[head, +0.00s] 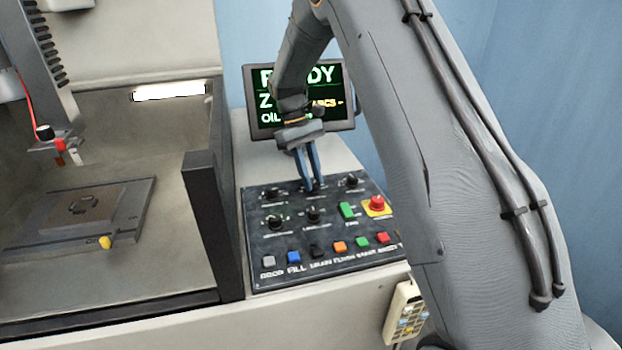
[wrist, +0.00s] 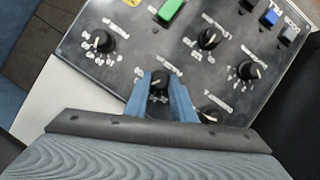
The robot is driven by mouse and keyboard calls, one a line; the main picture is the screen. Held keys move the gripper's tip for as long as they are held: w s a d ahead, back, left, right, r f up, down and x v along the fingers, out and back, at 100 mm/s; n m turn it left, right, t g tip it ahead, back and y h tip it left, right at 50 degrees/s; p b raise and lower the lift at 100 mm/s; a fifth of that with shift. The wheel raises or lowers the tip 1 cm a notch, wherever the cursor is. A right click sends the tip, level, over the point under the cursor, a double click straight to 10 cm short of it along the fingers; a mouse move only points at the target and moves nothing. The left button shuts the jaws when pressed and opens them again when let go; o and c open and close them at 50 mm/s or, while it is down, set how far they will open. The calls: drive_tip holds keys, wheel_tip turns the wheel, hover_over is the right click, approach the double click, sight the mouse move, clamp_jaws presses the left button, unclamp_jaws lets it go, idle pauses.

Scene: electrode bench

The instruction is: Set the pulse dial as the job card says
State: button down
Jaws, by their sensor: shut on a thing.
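My gripper (head: 314,187) points down at the back row of the dark control panel (head: 255,250). Its blue fingers are shut on a black dial (wrist: 160,76), which sits between the fingertips in the wrist view. The dial's pointer and most of its scale are hidden or too small to read. Other black dials stand nearby: back left (head: 272,193), back right (head: 352,180), front left (head: 277,222) and front middle (head: 313,214). Their labels are too blurred to tell which is the pulse dial. No job card can be made out.
A screen (head: 347,100) behind the panel shows green text, partly covered by my arm. A green switch (head: 348,211), a red button (head: 376,202) and a row of coloured buttons lie in front. A dark post (head: 208,225) stands left; a pendant (head: 405,312) hangs below right.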

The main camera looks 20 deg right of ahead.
drive_tip(key=shift+m+y, duration=0.4)
drive_tip(key=shift+m, duration=0.7)
drive_tip(key=c, duration=1.5)
unclamp_jaws()
drive_tip(key=shift+c, duration=0.2)
drive_tip(key=b+v, duration=0.3)
drive_tip(key=v, duration=0.4)
drive_tip(key=shift+w+r, duration=0.25)
drive_tip(key=shift+r, duration=0.1)
drive_tip(key=shift+a, duration=0.1)
